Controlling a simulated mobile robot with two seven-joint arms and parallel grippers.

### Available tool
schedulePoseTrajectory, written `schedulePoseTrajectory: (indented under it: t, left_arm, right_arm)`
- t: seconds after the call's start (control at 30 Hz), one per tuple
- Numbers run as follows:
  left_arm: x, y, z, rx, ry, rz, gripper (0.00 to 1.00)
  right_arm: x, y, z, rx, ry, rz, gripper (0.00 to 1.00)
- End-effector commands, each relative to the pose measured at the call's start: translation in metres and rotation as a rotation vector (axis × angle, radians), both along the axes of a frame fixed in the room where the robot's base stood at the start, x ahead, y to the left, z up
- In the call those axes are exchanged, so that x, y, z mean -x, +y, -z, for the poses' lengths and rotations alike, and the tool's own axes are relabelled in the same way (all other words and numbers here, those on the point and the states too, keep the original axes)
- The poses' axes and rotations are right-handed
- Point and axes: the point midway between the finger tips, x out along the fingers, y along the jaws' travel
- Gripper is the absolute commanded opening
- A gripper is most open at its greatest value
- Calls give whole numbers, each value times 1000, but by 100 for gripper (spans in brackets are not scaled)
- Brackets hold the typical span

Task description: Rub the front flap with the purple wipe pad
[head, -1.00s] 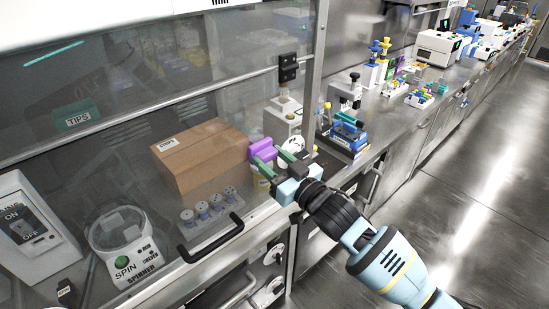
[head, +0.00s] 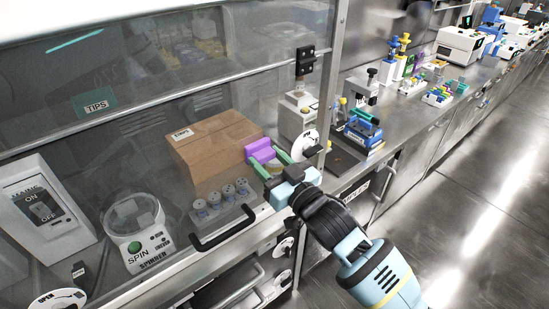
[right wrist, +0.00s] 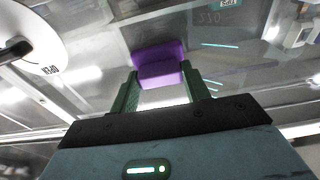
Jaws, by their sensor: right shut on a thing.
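The purple wipe pad (head: 261,150) is held between the green fingers of my right gripper (head: 268,163), in front of the cardboard box's right end. The right wrist view shows the pad (right wrist: 158,64) across both fingertips of the gripper (right wrist: 160,82). The front flap seems to be the large clear pane (head: 150,75) at the left, with a metal frame. The pad is close to this glass front; I cannot tell whether it touches. My left gripper is not in view.
Behind the glass are a cardboard box (head: 215,143), a spinner (head: 137,228), a switch box (head: 48,212) and a rack of vials (head: 222,200). A black handle (head: 223,229) sticks out at the front edge. A long bench (head: 410,105) with instruments runs right; the floor there is clear.

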Motion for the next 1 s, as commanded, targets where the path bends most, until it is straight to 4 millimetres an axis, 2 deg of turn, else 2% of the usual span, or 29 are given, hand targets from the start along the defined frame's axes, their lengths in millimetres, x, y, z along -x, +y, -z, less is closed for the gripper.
schedulePoseTrajectory:
  t: [0.2, 0.53, 1.0]
  left_arm:
    - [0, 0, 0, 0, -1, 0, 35]
    - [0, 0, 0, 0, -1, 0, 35]
    - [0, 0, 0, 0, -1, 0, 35]
  right_arm:
    - [11, 13, 0, -2, 1, -1, 28]
    - [12, 14, 0, 1, -1, 0, 28]
    - [41, -7, 1, 3, 1, 1, 28]
